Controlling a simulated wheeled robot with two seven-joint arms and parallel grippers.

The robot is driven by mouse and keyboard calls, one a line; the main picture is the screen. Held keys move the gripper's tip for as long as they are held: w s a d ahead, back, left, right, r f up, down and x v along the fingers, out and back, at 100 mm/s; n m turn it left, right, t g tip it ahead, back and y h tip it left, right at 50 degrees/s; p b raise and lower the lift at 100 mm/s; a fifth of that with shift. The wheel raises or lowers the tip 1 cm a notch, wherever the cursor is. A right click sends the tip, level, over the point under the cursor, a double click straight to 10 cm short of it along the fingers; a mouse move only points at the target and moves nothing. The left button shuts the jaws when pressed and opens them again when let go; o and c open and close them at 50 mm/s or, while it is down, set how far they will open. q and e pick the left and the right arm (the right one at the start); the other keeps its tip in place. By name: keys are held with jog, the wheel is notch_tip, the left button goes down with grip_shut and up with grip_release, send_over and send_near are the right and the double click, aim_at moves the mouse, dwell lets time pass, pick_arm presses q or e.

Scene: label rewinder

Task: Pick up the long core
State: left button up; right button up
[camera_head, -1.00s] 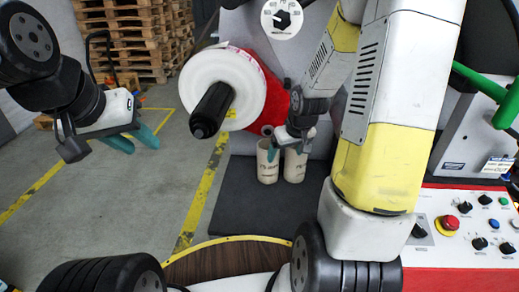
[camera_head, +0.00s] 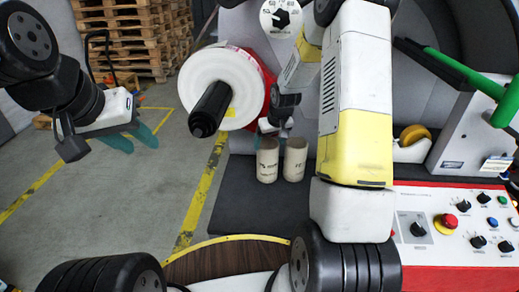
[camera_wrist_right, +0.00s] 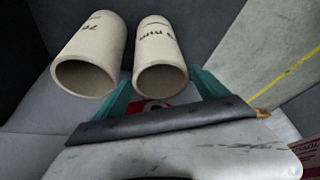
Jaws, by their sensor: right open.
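Two beige cardboard cores stand upright side by side on a dark mat: the left core (camera_head: 267,164) and the right core (camera_head: 295,162). The right wrist view shows the left core (camera_wrist_right: 92,52) and the right core (camera_wrist_right: 160,58), both with dark print. My right gripper (camera_head: 270,126) is behind and above them, partly hidden. In its wrist view its teal fingers (camera_wrist_right: 163,96) are apart, with no core gripped. My left gripper (camera_head: 131,140) is open and empty at the left.
A big white roll (camera_head: 215,84) on a black shaft (camera_head: 210,109) is left of the cores. The dark mat (camera_head: 240,205) is clear in front.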

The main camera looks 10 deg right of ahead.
aim_at(268, 148)
jog(key=x, duration=0.5)
jog(key=shift+c, duration=0.3)
jog(key=c, duration=1.5)
jog(key=shift+c, duration=0.7)
jog(key=shift+r, duration=0.15)
